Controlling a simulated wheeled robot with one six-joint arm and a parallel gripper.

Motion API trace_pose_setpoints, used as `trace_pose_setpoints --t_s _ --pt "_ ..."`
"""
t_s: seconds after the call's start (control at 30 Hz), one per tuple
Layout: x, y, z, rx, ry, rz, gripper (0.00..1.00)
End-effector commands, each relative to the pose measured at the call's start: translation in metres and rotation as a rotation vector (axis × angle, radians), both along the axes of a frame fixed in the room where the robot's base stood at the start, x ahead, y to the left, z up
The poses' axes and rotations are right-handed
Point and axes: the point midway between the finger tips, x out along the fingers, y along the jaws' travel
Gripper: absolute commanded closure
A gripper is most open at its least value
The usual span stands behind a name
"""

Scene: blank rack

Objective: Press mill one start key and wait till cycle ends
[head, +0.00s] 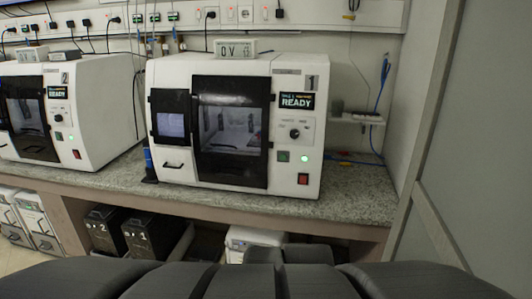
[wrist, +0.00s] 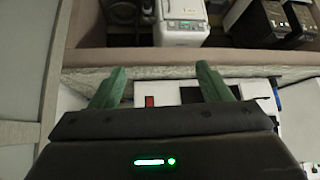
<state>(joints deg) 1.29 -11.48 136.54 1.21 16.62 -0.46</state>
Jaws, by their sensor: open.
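Mill one (head: 175,80) is a white machine on the bench, marked 1, with its dark door (head: 232,172) closed. Its display (head: 296,100) reads READY. On its right front are a dark knob (head: 295,133), a green square key (head: 283,156), a bright green lamp (head: 304,158) and a red key (head: 303,179). In the wrist view my gripper (wrist: 159,84) is open and empty, its two green fingers apart. The red key (wrist: 151,101) shows between the fingers, and the green key cannot be made out there.
Mill two (head: 100,100) stands to the left on the same granite bench (head: 355,195). A small readout (head: 235,47) sits on mill one. Dark bins (head: 150,238) are below the bench. A wall panel (head: 465,150) bounds the right. Cables hang behind the mills.

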Motion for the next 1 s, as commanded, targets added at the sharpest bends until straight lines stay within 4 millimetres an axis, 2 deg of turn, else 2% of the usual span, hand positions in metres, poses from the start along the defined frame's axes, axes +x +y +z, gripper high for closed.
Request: trace_pose_setpoints --t_s 0.03,0.33,1.0 --pt "0.0 0.0 0.0 0.0 0.0 0.0 0.39" --pt "0.0 0.0 0.0 0.0 0.0 0.0 0.98" --pt "0.0 0.0 0.0 0.0 0.0 0.0 1.0"
